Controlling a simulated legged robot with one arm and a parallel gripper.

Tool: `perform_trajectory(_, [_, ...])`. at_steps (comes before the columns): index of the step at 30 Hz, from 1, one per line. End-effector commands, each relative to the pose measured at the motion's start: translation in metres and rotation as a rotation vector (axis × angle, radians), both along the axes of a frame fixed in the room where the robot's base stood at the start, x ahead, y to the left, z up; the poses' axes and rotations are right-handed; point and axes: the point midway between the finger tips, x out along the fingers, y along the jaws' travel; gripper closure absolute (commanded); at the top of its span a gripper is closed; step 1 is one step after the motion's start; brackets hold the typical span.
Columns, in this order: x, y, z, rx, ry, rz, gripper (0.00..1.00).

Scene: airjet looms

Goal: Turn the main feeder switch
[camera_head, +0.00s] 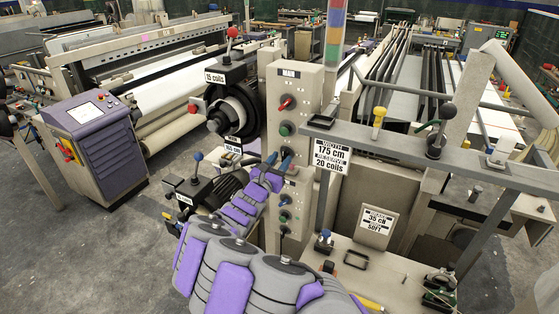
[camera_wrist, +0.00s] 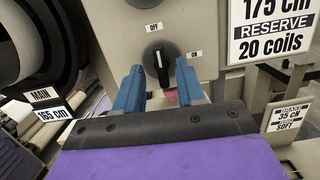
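A black rotary switch (camera_wrist: 160,58) with a white pointer line sits on a beige panel face (camera_wrist: 110,35) in the wrist view. An OFF label is above it and an ON label to its right; the pointer stands nearly upright, toward OFF. My gripper (camera_wrist: 159,72) is open, its blue fingers on either side of the switch's lower part. I cannot tell whether they touch it. In the head view my gripper (camera_head: 279,160) is at the front of the beige post (camera_head: 275,85) labelled MAIN, below a red switch (camera_head: 286,103) and a green button (camera_head: 286,129). The rotary switch is hidden there.
A sign reading 175 cm, reserve, 20 coils (camera_head: 330,156) is close to the gripper's right. More switches (camera_head: 284,216) line the post below. A purple console (camera_head: 95,140) stands farther left.

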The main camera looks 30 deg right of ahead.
Motion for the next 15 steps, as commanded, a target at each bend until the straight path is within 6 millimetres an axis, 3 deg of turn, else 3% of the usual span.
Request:
perform_trajectory(8, [-0.002,0.004,0.001,-0.002,-0.001,0.000,0.61])
perform_trajectory(15, [-0.015,0.021,0.002,-0.001,-0.003,0.002,0.61])
